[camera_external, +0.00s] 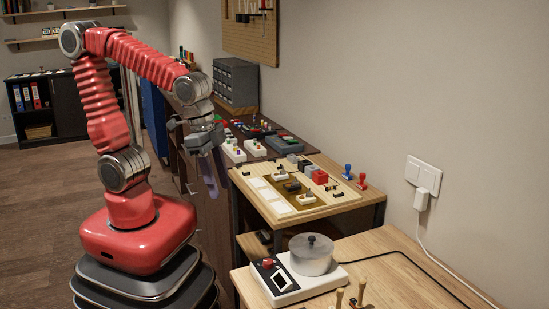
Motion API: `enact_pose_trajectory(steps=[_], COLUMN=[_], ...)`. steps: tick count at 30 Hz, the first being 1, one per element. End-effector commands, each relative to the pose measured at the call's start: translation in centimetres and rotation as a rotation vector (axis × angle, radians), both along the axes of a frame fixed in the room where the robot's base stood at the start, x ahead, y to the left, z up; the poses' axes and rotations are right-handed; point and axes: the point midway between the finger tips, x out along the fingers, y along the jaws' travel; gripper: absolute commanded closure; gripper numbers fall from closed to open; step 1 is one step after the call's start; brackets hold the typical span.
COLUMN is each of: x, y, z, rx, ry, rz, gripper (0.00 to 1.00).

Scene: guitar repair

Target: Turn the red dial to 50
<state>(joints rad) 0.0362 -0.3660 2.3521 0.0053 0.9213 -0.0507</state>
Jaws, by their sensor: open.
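A white device (284,285) stands on the nearest wooden bench. A small red dial (268,263) sits on its left part, above a dark-edged panel. The dial's reading is too small to make out.
The middle bench (352,200) holds small parts, red blocks and upright red and blue handled pieces. Wooden-handled tools (338,299) stand right of the white device at the front edge. A charger (421,199) with a cable is plugged into the wall. The near bench's right side is mostly clear.

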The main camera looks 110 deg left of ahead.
Motion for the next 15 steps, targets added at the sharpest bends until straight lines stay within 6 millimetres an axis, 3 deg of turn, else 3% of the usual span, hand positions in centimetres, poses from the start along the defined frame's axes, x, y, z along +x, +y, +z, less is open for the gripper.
enact_pose_trajectory(steps=[15], x=[7.2], y=[-1.1], z=[-3.9], rx=[-0.020], ry=[0.178], rz=[0.234], gripper=[0.59])
